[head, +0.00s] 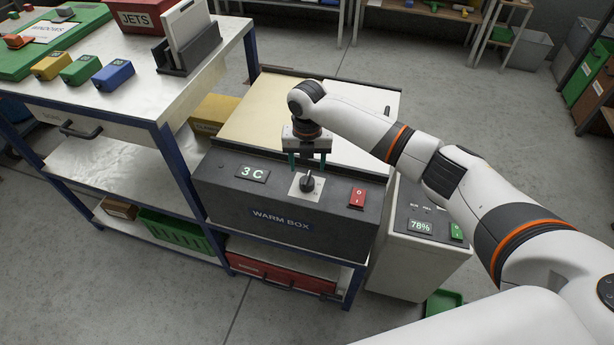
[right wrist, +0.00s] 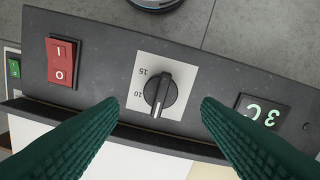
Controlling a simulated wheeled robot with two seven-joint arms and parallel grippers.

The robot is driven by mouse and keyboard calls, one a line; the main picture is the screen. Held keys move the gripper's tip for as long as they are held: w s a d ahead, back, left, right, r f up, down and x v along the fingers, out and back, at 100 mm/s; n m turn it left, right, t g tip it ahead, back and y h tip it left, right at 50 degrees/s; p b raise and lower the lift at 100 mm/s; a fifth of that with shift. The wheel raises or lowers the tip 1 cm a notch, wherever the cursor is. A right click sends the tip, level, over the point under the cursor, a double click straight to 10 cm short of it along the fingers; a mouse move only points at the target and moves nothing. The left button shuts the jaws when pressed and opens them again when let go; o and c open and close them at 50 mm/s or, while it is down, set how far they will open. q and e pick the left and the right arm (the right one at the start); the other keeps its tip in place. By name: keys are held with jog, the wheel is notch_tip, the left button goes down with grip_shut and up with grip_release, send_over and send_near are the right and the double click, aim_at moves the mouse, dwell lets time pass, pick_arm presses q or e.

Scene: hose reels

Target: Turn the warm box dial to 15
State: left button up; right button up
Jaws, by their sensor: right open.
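The warm box (head: 280,215) is a dark grey box with a light lid, labelled "WARM BOX" on its front. Its black dial (head: 307,183) sits on a pale square plate in the middle of the sloped panel. The display (head: 252,173) reads 3 C. My right gripper (head: 307,165) is open just above and behind the dial, not touching it. In the right wrist view the dial (right wrist: 160,90) lies between the two green fingers, with marks 15 and 10 beside it; its white pointer line points down in that picture. My left gripper is not in view.
A red rocker switch (head: 357,196) is right of the dial. A grey unit (head: 420,230) showing 78% stands right of the warm box. A workbench (head: 150,100) with coloured boxes is at left. Open floor lies in front and behind.

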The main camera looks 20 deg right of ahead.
aim_at(307, 178)
notch_tip(307, 178, down, 7)
jog(key=shift+r, duration=0.2)
jog(key=c, duration=1)
jog(key=shift+p, duration=0.3)
